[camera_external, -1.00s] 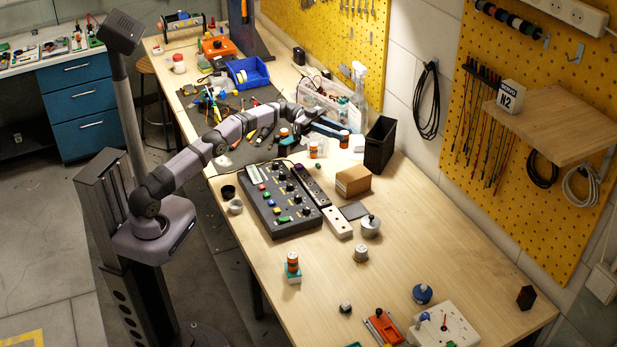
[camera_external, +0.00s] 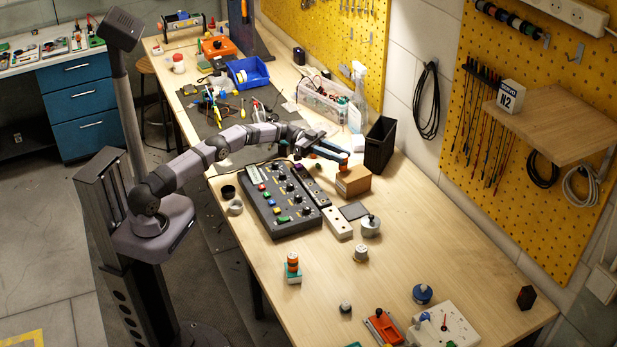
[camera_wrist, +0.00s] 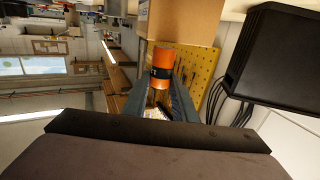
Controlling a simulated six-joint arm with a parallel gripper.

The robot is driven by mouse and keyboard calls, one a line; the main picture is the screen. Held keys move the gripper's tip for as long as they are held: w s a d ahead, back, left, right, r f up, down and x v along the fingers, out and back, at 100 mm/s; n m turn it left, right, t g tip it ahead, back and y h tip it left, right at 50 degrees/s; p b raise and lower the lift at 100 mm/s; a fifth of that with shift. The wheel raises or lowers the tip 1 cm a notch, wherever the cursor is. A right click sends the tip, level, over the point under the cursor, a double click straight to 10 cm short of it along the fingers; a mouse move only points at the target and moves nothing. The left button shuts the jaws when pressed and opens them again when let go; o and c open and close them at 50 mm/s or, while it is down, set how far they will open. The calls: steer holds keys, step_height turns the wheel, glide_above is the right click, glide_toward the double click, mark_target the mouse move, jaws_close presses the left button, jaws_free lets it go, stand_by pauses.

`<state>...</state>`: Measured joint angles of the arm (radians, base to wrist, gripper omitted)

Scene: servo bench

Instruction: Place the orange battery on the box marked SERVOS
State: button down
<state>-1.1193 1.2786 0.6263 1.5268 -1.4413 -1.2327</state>
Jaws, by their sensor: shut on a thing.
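My gripper (camera_external: 338,155) is shut on the orange battery (camera_wrist: 163,66), a cylinder with a dark band, seen between the fingers in the wrist view. In the external view the orange battery (camera_external: 343,168) shows just below the fingertips, at the top of a brown cardboard box (camera_external: 354,184). The box also fills the top of the wrist view (camera_wrist: 185,22). I cannot tell whether the battery touches the box. No marking on this box is legible from here.
A black open bin (camera_external: 379,146) stands close behind the box, right of my gripper. A control panel (camera_external: 283,203) with knobs lies in front and left. A grey flat plate (camera_external: 353,210) lies before the box.

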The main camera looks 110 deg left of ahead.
steer(key=shift+f, duration=0.15)
steer(key=shift+f, duration=0.15)
steer(key=c, duration=1.4)
jaws_free()
steer(key=shift+f, duration=0.1)
steer(key=shift+c, duration=0.2)
steer(key=b+v, duration=0.3)
steer(key=v, duration=0.9)
steer(key=shift+r, duration=0.3)
